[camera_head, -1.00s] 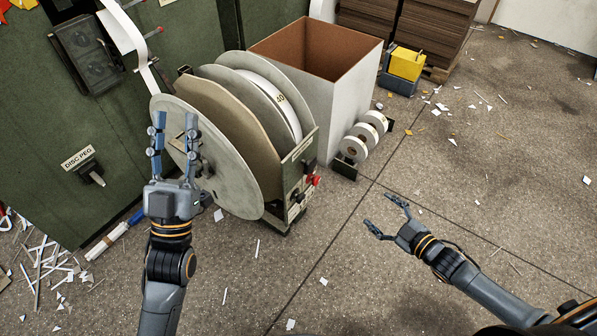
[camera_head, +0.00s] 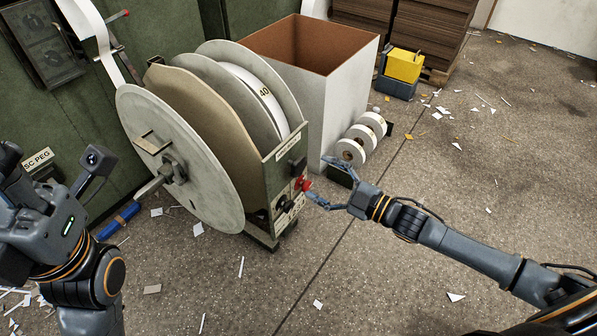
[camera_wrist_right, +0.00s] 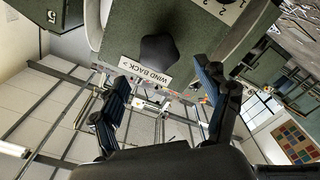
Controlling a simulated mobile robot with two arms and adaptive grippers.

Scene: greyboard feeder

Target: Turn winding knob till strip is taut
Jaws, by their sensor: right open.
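The winding knob is a black lobed knob (camera_wrist_right: 160,54) beside a "WIND BACK" label in the right wrist view. In the head view, dark and red controls (camera_head: 303,184) sit on the reel unit's front end panel. My right gripper (camera_head: 319,178) is open at that panel; its fingers (camera_wrist_right: 166,95) point toward the knob, apparently short of it, with nothing between them. The white strip (camera_head: 99,38) runs down from the upper left to behind the reel's grey disc (camera_head: 200,185); its lower end is hidden. My left gripper (camera_head: 55,165) is open and empty left of the disc.
A large open box (camera_head: 345,80) stands behind the reel unit. Small white rolls (camera_head: 352,150) sit on a low holder near my right gripper. A yellow bin (camera_head: 404,65) stands farther back. The floor at right is open, with paper scraps.

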